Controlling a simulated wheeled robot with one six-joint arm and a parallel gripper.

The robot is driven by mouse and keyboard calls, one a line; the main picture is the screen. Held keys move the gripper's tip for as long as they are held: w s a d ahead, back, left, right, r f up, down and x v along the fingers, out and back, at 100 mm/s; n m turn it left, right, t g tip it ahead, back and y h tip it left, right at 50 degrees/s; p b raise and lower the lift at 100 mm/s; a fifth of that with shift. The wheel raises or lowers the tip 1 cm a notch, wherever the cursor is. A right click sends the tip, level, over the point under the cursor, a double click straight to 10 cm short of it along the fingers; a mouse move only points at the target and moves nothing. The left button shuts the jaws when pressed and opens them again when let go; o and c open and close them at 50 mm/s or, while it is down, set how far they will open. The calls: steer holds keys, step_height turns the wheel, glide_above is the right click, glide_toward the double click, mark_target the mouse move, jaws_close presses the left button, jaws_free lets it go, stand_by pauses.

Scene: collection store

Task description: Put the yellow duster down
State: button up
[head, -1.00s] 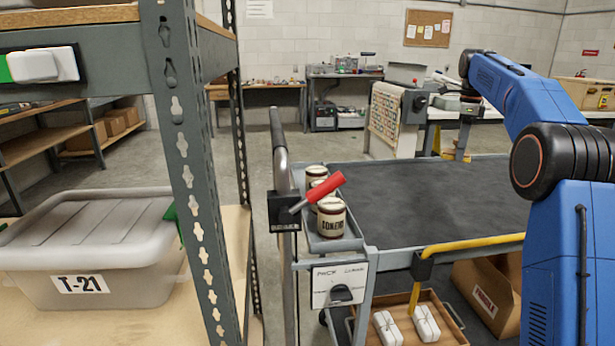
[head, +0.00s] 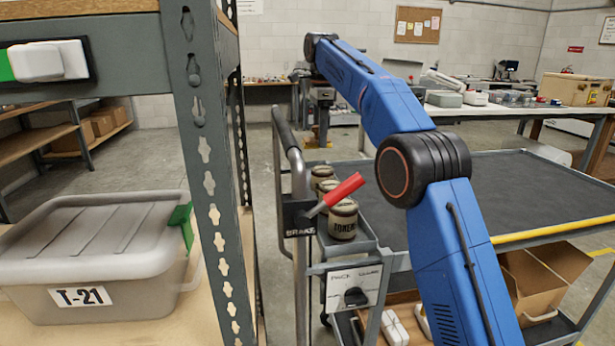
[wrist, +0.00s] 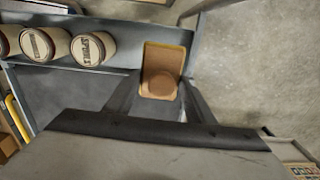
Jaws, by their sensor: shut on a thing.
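The yellow duster (wrist: 163,62) is between my gripper's fingers in the wrist view. It shows as a brown pad with a thin yellow edge and a round brown knob. My gripper (wrist: 161,92) is shut on it. In the head view the duster (head: 317,143) is a small yellow patch under my gripper (head: 321,122), beyond the trolley's handle. In the wrist view it overlaps the right end of the narrow grey tray (wrist: 120,57) holding jars. I cannot tell its height above the tray.
The trolley's dark top (head: 520,195) is clear at right. A grey T-21 tub (head: 90,262) sits on the shelf at left.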

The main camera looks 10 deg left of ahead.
steer(key=shift+s+a, duration=0.2)
steer(key=shift+a, duration=0.3)
steer(key=shift+a+f, duration=0.15)
steer(key=shift+f, duration=4.8)
steer(key=shift+f, duration=0.1)
steer(key=o, duration=1.4)
steer(key=shift+o, duration=0.2)
step_height(320, 180, up, 11)
steer(key=shift+f, duration=0.1)
steer(key=shift+r, duration=0.7)
